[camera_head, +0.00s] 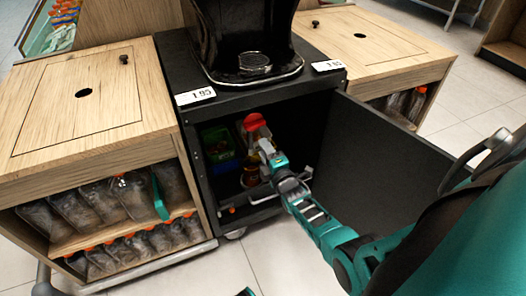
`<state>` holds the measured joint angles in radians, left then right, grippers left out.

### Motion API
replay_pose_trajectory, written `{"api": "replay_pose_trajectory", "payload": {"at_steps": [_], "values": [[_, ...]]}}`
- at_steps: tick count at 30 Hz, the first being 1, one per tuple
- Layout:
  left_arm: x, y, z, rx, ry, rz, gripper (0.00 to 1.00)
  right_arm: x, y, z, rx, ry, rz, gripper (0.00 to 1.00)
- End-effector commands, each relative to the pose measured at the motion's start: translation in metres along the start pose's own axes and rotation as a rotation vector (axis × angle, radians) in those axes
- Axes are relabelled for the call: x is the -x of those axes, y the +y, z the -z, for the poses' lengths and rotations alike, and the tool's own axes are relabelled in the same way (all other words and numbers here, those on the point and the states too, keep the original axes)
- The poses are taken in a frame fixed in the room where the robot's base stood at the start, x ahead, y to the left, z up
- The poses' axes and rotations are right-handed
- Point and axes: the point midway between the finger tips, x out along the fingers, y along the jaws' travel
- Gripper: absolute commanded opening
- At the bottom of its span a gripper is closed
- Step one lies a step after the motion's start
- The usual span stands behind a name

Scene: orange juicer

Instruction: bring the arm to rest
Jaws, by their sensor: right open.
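My right arm reaches in from the right. Its gripper (272,160) is at the opening of the black cabinet (186,118), in front of the things inside. The jaws are open, but the fingertips are small and hard to make out against the dark interior. I cannot tell whether they touch anything. My left gripper does not show.
The cabinet's dark door (385,150) stands open to the right, close to my right arm. Inside are a red-topped item (253,122) and a green bin (217,158). A black juicer (243,40) stands on top. Wooden counters (85,100) with bottles flank it.

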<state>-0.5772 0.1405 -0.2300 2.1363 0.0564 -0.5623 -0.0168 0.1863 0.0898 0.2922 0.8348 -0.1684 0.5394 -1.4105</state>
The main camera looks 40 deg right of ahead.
Motion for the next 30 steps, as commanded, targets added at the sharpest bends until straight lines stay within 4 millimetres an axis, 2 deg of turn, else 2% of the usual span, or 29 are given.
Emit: {"api": "replay_pose_trajectory", "payload": {"at_steps": [22, 26, 30], "values": [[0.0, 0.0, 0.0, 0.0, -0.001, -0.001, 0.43, 0.002, -0.001, 0.0, -0.012, 0.004, 0.008, 0.4], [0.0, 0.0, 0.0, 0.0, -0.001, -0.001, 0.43, 0.013, -0.001, 0.006, -0.1, 0.024, 0.048, 0.4], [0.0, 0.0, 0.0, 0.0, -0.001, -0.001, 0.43, 0.039, 0.0, 0.028, -0.306, 0.056, 0.147, 0.4]]}}
